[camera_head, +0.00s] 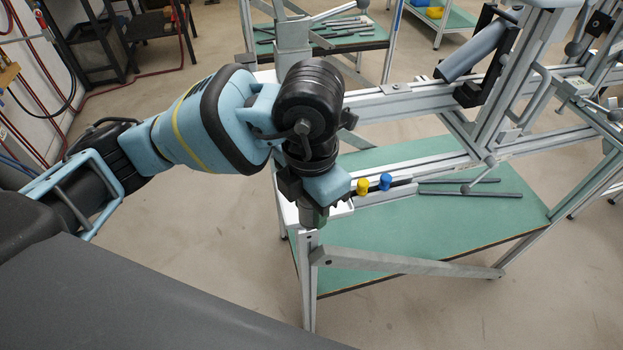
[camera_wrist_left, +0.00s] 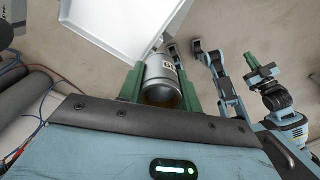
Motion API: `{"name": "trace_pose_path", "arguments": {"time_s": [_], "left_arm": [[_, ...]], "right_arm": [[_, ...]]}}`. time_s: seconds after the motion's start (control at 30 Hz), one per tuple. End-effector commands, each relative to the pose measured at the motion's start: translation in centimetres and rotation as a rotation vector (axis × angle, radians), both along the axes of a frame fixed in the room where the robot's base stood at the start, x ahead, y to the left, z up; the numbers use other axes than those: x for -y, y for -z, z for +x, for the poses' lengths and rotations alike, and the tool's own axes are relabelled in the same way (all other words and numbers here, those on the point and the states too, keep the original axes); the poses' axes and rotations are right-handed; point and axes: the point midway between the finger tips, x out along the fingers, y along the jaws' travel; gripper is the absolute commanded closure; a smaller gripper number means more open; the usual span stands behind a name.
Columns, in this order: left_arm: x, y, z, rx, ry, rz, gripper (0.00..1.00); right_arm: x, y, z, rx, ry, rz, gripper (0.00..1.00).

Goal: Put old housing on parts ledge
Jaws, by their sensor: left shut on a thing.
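The old housing, a grey metal cylinder (camera_wrist_left: 162,80) with a small marked label, sits between the green fingers of my left gripper (camera_wrist_left: 160,88) in the left wrist view. The gripper is shut on it. In the head view my left gripper (camera_head: 316,205) points down at the near end of the jig, with the housing's grey lower part (camera_head: 313,215) showing under it. The white parts ledge (camera_wrist_left: 115,28) lies beside the housing in the wrist view; in the head view it is mostly hidden behind the gripper. My right gripper (camera_wrist_left: 262,72) shows in the wrist view; its opening is unclear.
Yellow (camera_head: 362,186) and blue (camera_head: 385,181) knobs stand just right of the gripper. The jig's aluminium rails (camera_head: 410,100) and a clamped grey cylinder (camera_head: 474,52) are further right. A green shelf (camera_head: 400,230) with dark rods lies below. Floor on the left is open.

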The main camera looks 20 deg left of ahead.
Motion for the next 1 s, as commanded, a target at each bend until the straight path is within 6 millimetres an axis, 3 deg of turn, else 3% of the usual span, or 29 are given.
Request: {"name": "trace_pose_path", "arguments": {"time_s": [0.2,0.4,0.77,1.0], "left_arm": [[-1.5,0.4,4.7,0.001,-0.004,-0.001,0.91],[-2.3,0.6,7.0,0.001,0.000,-0.002,0.91],[-2.7,0.7,8.2,0.001,-0.001,-0.001,0.91],[-2.7,3.9,8.1,0.000,0.001,-0.001,0.91]], "right_arm": [[0.0,0.0,0.3,0.005,0.000,0.000,1.00],[0.0,-0.1,0.5,0.009,0.000,0.001,1.00],[0.0,-0.2,0.6,0.011,0.000,0.001,1.00],[0.0,-0.5,0.8,0.017,0.000,0.001,1.00]]}}
